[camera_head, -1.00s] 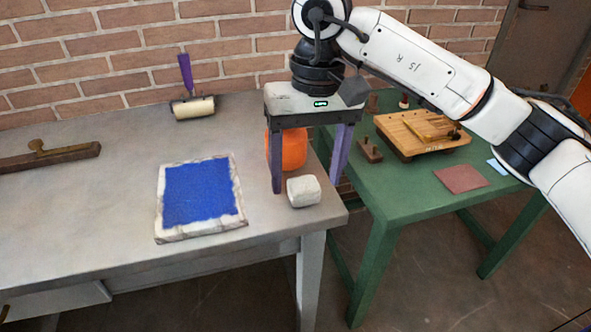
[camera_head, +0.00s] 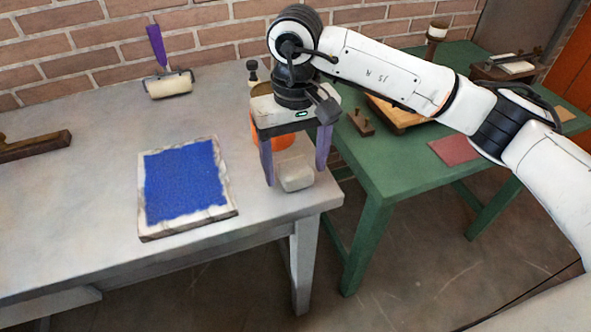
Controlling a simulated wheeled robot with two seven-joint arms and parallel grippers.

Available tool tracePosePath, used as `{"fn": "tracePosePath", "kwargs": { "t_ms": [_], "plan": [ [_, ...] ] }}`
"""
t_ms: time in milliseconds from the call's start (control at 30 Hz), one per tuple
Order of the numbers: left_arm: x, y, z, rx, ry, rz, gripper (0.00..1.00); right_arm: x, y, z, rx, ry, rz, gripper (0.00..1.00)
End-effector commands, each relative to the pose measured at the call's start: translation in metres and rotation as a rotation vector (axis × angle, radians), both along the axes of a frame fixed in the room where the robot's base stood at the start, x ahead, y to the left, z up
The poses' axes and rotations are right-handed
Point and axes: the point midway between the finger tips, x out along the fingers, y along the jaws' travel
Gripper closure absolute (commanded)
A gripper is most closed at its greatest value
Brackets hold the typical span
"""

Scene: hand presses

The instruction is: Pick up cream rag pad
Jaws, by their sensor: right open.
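The cream rag pad (camera_head: 296,178) is a small, pale, rounded block on the grey table, near its right front corner. My right gripper (camera_head: 296,174) points down over it, open, with one purple finger at the pad's left and the other at its right. The pad shows between the fingertips, and I cannot tell whether either finger touches it. My left gripper is not in view.
An orange container (camera_head: 268,138) stands close behind the right gripper, partly hidden. A blue-inked slab (camera_head: 186,182) lies to the left, and a roller (camera_head: 169,84) lies behind it. A green table (camera_head: 395,168) with a red pad (camera_head: 455,150) is at right.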

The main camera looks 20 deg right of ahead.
Motion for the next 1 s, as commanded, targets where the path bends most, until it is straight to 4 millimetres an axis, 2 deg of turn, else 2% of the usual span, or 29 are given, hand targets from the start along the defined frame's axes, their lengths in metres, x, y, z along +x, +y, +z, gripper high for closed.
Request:
{"fn": "tracePosePath", "kwargs": {
  "t_ms": [100,333,600,867,1000],
  "plan": [
    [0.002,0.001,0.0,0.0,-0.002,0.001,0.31,0.0,0.0,-0.009,0.0,0.001,0.0,0.31],
    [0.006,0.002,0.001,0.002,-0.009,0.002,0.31,0.0,0.0,-0.011,-0.001,0.0,0.0,0.31],
    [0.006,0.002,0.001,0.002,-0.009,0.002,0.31,0.0,0.0,-0.011,-0.001,0.0,0.0,0.76],
    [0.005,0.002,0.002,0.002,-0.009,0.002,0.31,0.001,0.0,-0.008,0.0,-0.001,0.0,0.76],
    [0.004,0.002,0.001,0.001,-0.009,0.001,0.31,0.001,0.0,0.009,0.001,-0.005,0.0,0.76]
  ]
}}
